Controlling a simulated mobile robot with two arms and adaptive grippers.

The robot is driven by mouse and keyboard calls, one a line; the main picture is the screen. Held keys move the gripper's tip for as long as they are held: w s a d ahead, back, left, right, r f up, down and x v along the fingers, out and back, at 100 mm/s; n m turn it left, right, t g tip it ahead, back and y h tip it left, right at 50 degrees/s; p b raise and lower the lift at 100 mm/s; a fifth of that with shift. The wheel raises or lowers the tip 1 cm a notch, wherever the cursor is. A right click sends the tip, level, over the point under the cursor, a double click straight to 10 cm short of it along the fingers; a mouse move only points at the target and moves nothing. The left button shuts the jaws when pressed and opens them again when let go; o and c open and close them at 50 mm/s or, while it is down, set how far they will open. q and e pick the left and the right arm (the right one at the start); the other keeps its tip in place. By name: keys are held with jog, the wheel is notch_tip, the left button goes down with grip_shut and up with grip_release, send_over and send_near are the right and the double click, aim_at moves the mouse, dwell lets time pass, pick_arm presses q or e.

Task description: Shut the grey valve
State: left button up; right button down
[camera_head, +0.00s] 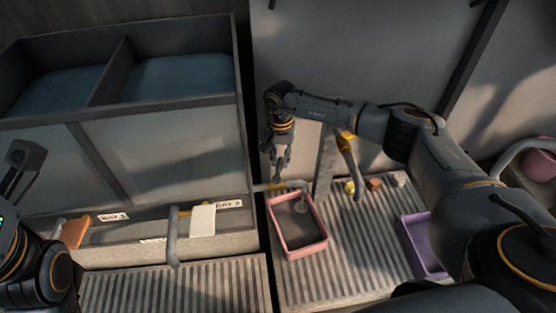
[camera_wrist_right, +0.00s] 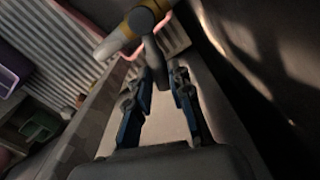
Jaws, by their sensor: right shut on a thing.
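The grey valve has a brass-coloured body (camera_head: 276,187) on a short pipe, with a grey curved spout (camera_head: 299,186) over the pink-rimmed tray (camera_head: 324,240). My right gripper (camera_head: 280,174) points down from above at this valve. In the right wrist view, the valve's grey handle (camera_wrist_right: 153,48) runs down from the brass body (camera_wrist_right: 140,20) to between the fingertips of my right gripper (camera_wrist_right: 163,80). The gripper is shut on that handle; the exact contact is dark. My left gripper is not in view; only part of my left arm shows at the lower left.
Left of the valve are a tap with a white handle (camera_head: 202,219) and one with an orange handle (camera_head: 74,232), below dark bins (camera_head: 160,48). A purple tray (camera_head: 424,245) stands on the ribbed bench (camera_head: 352,240). A yellow-topped grey tap (camera_head: 348,152) stands behind.

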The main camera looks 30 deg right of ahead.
jog(key=shift+w+a+n+b, duration=0.25)
jog(key=shift+a+n, duration=0.2)
jog(key=shift+n, duration=0.5)
jog(key=shift+w+a+n+b, duration=0.2)
jog(key=shift+a+n, duration=0.25)
jog(key=shift+n, duration=0.5)
jog(key=c, duration=1.2)
grip_release()
notch_tip(320, 180, up, 12)
